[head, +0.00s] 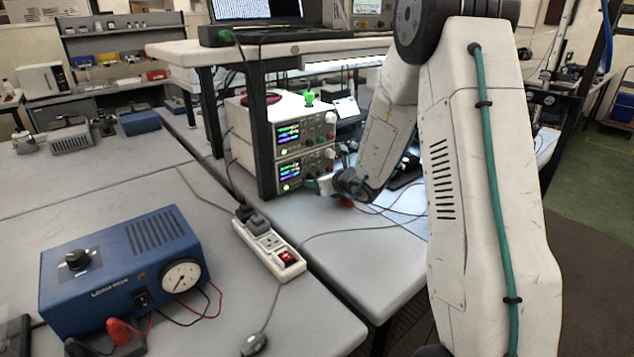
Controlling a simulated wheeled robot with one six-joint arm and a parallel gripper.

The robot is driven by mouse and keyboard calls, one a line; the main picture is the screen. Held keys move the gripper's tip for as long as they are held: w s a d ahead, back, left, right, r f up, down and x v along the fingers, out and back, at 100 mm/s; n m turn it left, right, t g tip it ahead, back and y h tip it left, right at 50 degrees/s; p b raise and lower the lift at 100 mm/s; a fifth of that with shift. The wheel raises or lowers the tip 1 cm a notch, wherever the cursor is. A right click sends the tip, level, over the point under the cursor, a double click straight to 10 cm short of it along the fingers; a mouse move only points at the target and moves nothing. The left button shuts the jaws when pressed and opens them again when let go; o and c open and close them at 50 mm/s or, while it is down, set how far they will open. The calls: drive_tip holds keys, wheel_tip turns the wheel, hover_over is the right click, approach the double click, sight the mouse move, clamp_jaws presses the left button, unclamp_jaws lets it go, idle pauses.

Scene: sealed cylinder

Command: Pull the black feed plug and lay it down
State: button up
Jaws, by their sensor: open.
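A white power strip (285,262) lies on the grey bench near its right edge, with a lit red switch at its near end. A black plug (244,212) sits at the strip's far end, and a dark grey plug or adapter (257,224) sits just beside it. I cannot tell for sure which is the feed plug. My gripper (322,184) is small in view, to the right of and beyond the strip, in front of the stacked instruments. It is open and apart from the plugs; its fingertips are hard to make out.
A blue power supply (125,268) with a gauge and red and black leads stands at the front left. Two stacked instruments (290,150) stand under a raised shelf with a black post (262,140). A dark cable end (254,344) lies near the front.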

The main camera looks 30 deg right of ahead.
clamp_jaws()
drive_tip(key=shift+s+d, duration=0.2)
drive_tip(key=shift+s, duration=0.8)
drive_tip(key=shift+s+d, duration=0.2)
drive_tip(key=shift+s, duration=0.75)
drive_tip(key=shift+s+d, duration=0.2)
drive_tip(key=shift+s, duration=0.8)
